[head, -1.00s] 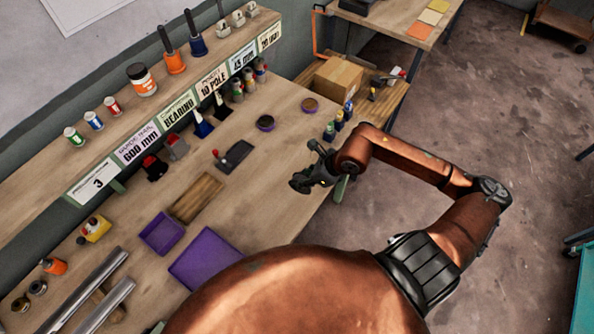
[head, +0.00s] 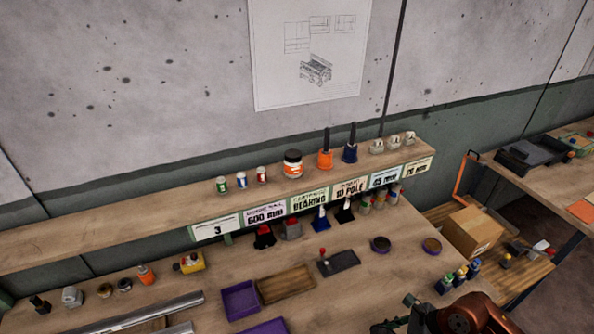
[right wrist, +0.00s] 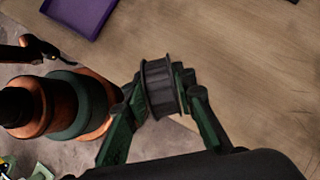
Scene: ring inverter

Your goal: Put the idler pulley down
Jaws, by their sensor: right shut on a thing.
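The idler pulley (right wrist: 159,88) is a dark, flanged cylinder in the right wrist view. My right gripper (right wrist: 160,105) is shut on it, with a green finger on each side. The wooden bench top shows behind the pulley; I cannot tell the height between them. In the head view my right gripper (head: 405,322) is at the bottom edge, partly cut off, and the pulley cannot be made out there. My left gripper is not seen in the head view.
A purple tray (head: 240,300), a wooden tray (head: 285,284) and a dark plate with a red knob (head: 338,262) lie on the bench. A labelled shelf (head: 120,232) runs along the back.

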